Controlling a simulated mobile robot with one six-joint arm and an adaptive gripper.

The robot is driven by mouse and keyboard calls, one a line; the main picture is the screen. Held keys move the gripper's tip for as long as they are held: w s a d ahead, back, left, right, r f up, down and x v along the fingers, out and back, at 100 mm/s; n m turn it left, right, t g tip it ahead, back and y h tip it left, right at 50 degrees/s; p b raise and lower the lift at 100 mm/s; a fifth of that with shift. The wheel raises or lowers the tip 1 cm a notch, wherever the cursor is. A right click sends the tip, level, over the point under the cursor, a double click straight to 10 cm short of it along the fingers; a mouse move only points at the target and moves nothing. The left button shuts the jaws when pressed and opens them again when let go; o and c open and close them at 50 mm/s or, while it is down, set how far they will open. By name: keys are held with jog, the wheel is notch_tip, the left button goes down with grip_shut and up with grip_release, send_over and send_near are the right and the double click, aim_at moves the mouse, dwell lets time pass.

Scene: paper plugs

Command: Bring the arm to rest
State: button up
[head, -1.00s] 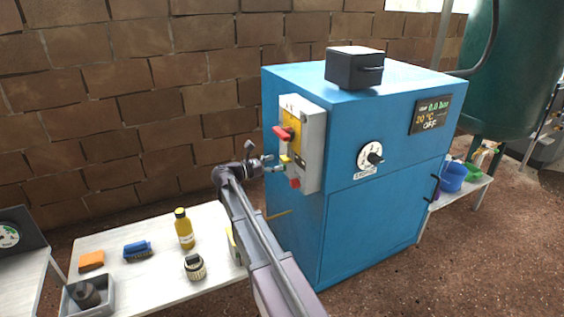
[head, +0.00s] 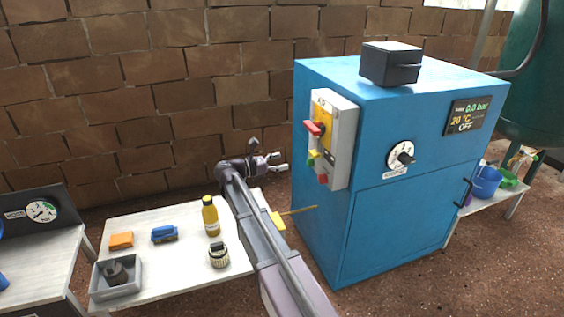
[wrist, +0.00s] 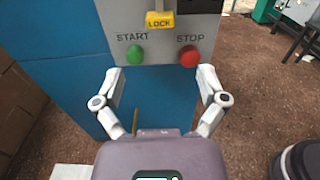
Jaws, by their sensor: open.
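My gripper (head: 281,162) is open and empty, a short way left of the grey control box (head: 342,130) on the blue machine (head: 375,215). In the wrist view the spread fingers of my gripper (wrist: 161,95) stand below the green START button (wrist: 135,54) and the red STOP button (wrist: 188,56). A yellow LOCK tag (wrist: 160,20) shows above the buttons. In the head view the box has a red switch handle (head: 314,128) on its side. The machine's display (head: 467,116) reads 0.0 bar, 20 °C and OFF. The arm reaches up from the lower middle.
A brick wall (head: 120,80) stands behind. Open air lies left of my gripper.

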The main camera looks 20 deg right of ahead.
jog(key=shift+f, duration=0.1)
jog(key=s+f+m+y, duration=0.9)
jog(key=s+f, duration=0.4)
jog(key=s, duration=0.1)
jog(key=s+a+f+m+y, duration=0.5)
jog(key=s+a+m+y, duration=0.45)
jog(key=s, duration=0.25)
notch_tip(320, 180, up, 33)
jog(key=p, duration=3.3)
jog(key=shift+w+a+f+g, duration=0.15)
jog(key=shift+w+a+g, duration=0.1)
jog(key=shift+a+g, duration=0.05)
